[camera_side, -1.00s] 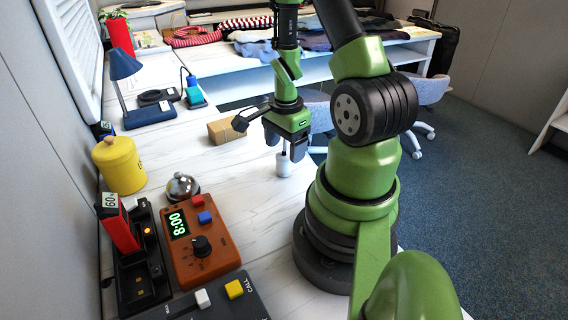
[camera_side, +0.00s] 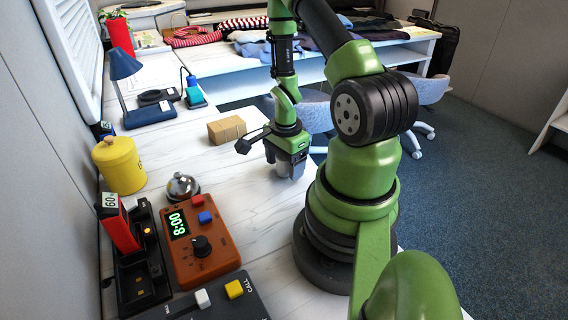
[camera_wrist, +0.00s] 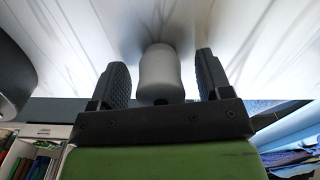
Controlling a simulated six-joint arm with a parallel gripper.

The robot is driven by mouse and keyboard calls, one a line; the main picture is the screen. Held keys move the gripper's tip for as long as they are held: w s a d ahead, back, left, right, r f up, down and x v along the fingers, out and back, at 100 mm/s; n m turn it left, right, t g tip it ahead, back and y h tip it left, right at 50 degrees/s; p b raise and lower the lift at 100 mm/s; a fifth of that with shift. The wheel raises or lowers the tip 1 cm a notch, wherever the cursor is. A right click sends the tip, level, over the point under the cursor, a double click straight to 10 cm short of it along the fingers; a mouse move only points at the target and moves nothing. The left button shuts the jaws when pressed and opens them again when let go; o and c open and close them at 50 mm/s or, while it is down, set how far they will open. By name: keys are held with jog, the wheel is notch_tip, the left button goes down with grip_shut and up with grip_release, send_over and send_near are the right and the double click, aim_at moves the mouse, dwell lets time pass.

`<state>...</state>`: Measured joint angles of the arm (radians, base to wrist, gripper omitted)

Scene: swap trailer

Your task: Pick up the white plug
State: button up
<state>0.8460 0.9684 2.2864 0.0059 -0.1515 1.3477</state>
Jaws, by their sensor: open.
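The white plug (camera_wrist: 159,72) is a small pale cylinder standing on the white table. In the wrist view it is between the two black fingers of my gripper (camera_wrist: 160,82), with a visible gap on each side. My gripper is open. In the side view my gripper (camera_side: 288,172) is low over the table near its right edge, and the plug is mostly hidden by the fingers.
A cardboard box (camera_side: 227,129) stands left of and behind my gripper. A silver bell (camera_side: 182,187), an orange timer box (camera_side: 203,245) and a yellow canister (camera_side: 119,165) stand further left. The white tabletop (camera_side: 243,185) between them is clear.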

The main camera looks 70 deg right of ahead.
jog(key=c, duration=1)
jog(key=shift+r, duration=0.1)
